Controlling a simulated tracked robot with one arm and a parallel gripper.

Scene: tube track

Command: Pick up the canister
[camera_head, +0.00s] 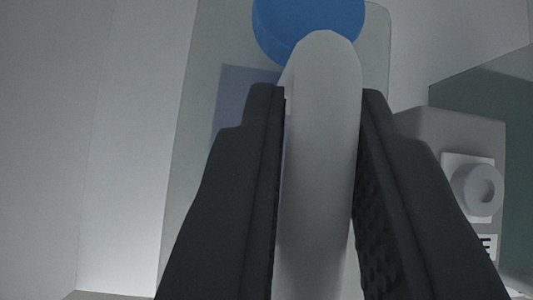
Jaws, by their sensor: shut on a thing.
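The canister (205,90) fills the middle of the view, with a pale grey body, a round blue cap (308,25) at the top and a bluish patch (245,95) on its face. A rounded light grey handle (320,180) stands out toward me. My gripper (320,93) has its two dark jaws on either side of this handle and is shut on it. The jaws hide much of the canister's face, and its lower part is out of view.
A grey box with a round knob (478,188) and a partly hidden label stands just right of the right jaw. A dark greenish panel (500,110) lies behind it at the right edge. Pale walls (130,120) rise at the left.

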